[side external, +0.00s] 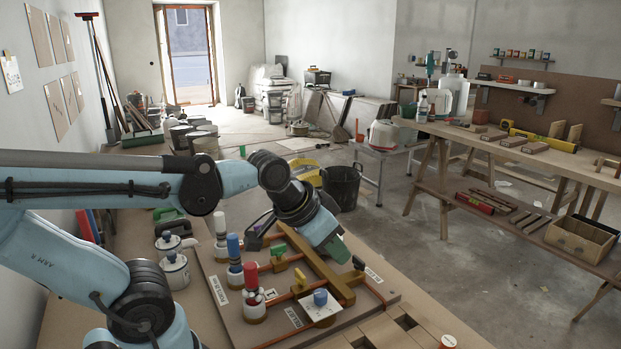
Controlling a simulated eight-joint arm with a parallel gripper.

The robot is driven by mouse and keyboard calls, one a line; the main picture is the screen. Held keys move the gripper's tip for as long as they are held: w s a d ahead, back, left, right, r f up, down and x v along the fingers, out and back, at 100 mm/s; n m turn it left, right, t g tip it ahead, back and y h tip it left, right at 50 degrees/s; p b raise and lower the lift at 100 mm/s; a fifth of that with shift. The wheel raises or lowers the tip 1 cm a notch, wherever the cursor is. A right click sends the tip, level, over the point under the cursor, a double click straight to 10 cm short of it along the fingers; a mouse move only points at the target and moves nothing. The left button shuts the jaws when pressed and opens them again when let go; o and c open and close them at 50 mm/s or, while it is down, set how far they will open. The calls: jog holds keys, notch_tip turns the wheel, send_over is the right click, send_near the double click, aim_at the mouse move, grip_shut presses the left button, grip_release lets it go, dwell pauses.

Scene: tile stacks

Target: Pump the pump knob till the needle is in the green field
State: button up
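A brown board (225,310) on the bench carries brass-coloured pipework (318,262) and several coloured fittings. A blue knob (320,297) sits on a white plate at the front. I cannot tell which of these is the pump knob. No gauge needle or green field can be made out. My gripper (333,244) is over the back right of the board, near a green part; its fingers are not clear, nor whether it touches anything.
White lidded pots (174,270) stand left of the board. A black bucket (341,185) is on the floor behind. A wooden workbench (530,150) with tools is at the right. The bench front has square openings (405,321).

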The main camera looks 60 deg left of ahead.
jog(key=shift+g+y, duration=0.3)
jog(key=shift+g, duration=0.2)
jog(key=w+a+r, duration=0.2)
jog(key=a+r, duration=0.1)
jog(key=w+a+r, duration=0.1)
jog(key=a+r, duration=0.1)
jog(key=shift+w+a, duration=0.15)
jog(key=shift+w, duration=0.25)
grip_shut()
jog(key=w+a+r+g, duration=0.1)
jog(key=a+r, duration=0.2)
jog(key=a, duration=0.9)
jog(key=w+a+r+g, duration=0.1)
jog(key=a+r, duration=0.3)
jog(key=a, duration=0.8)
jog(key=shift+w+g, duration=0.3)
jog(key=shift+w, duration=0.45)
jog(key=shift+a, duration=0.1)
